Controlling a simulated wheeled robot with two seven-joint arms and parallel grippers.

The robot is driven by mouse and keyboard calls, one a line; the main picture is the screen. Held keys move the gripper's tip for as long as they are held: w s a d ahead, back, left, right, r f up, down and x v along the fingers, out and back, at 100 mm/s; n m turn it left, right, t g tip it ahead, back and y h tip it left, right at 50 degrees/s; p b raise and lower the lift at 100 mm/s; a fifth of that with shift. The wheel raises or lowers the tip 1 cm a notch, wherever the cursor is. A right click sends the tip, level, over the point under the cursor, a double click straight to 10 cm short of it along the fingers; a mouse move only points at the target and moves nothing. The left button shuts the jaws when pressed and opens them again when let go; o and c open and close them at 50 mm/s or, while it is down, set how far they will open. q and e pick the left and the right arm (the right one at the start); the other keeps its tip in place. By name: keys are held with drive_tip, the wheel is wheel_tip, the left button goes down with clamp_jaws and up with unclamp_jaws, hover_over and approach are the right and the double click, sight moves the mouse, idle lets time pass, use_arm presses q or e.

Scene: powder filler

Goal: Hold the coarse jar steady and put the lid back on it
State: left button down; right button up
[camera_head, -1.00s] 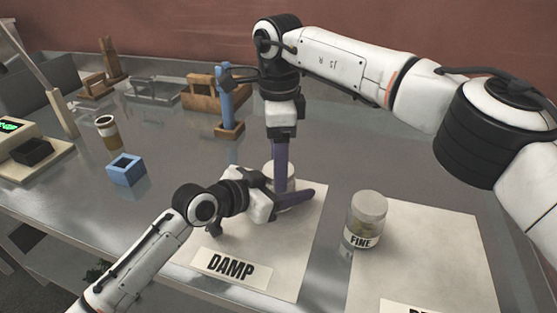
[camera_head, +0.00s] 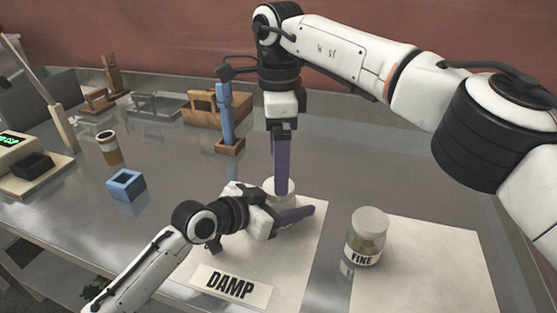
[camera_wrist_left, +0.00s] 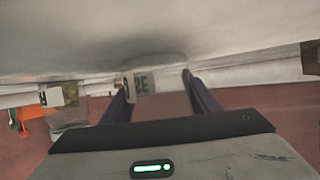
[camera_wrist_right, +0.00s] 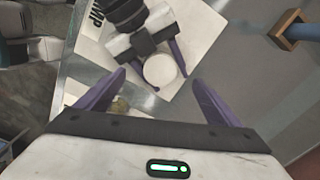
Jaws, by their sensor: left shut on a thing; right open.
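The coarse jar (camera_wrist_left: 160,78) stands on the mat with the DAMP card, part of its label showing in the left wrist view. My left gripper (camera_wrist_left: 160,98) is shut around its sides, one finger on each side. A pale round lid (camera_wrist_right: 160,70) shows on top of the jar in the right wrist view; its top also shows in the head view (camera_head: 270,187), partly behind a purple finger. I cannot tell how well it is seated. My right gripper (camera_wrist_right: 160,86) points down above the jar, open, with nothing between its fingers.
The lidded FINE jar (camera_head: 368,238) stands to the right, on the left edge of another pale mat (camera_head: 430,260). A blue block (camera_head: 126,185), a brown-and-white cup (camera_head: 109,148) and a blue post on a wooden base (camera_head: 228,120) stand farther left and back.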

sight(279, 204)
wheel_tip(279, 204, up, 8)
drive_tip(key=shift+f, duration=0.2)
idle(0.6)
use_arm(q)
drive_tip(key=c, duration=0.6)
unclamp_jaws()
drive_tip(key=v, duration=1)
drive_tip(key=shift+s+a+r, duration=0.1)
use_arm(e)
drive_tip(key=shift+f, duration=0.3)
